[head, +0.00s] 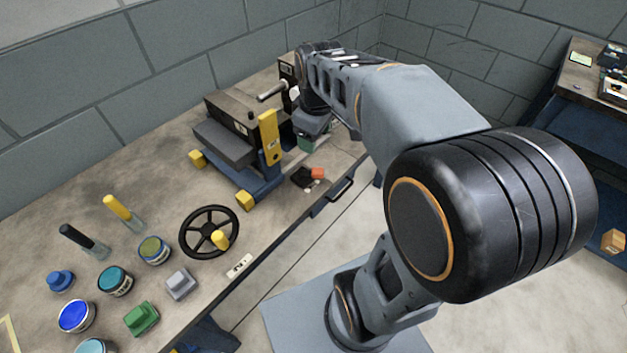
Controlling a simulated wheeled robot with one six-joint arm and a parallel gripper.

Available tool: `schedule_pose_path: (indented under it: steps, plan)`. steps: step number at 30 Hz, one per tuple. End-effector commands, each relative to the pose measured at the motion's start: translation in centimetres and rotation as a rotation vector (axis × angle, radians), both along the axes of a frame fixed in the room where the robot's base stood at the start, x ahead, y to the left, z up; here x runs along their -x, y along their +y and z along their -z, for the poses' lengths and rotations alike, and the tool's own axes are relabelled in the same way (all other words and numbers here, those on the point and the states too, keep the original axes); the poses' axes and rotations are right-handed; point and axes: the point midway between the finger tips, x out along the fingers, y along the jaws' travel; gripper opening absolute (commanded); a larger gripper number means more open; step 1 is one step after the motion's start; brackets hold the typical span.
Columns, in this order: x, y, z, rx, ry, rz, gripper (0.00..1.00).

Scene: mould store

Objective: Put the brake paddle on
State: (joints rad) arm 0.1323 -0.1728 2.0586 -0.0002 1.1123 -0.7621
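A small black unit with an orange-red paddle-like piece (318,173) sits at the bench's front edge, right of the mould carrier; it may be the brake paddle, but its setting is too small to tell. A yellow upright plate (268,138) with a dark hole stands on the near side of the carrier (262,187), which has a blue base and yellow end blocks. My gripper (308,140) points down just right of the carrier, above and behind the black unit. Its fingers are mostly hidden, and a green patch shows at its lower end. I cannot tell whether it holds anything.
A dark grey mould block (225,143) with a bar handle (272,92) rests on the carrier. A black handwheel (208,232) with a yellow knob lies nearer, beside several pots and colored blocks on the bench (165,155). A wall stands behind; another bench is at right.

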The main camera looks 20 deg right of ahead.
Motion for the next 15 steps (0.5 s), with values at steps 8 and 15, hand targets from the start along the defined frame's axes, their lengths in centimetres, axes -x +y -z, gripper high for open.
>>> schedule_pose_path:
  steps: [8, 15]
  plan:
    - [-5.6, -3.9, 7.0, 0.019, 0.121, -0.397, 0.62]
    - [-6.7, -4.9, 9.8, 0.014, 0.148, -0.499, 0.62]
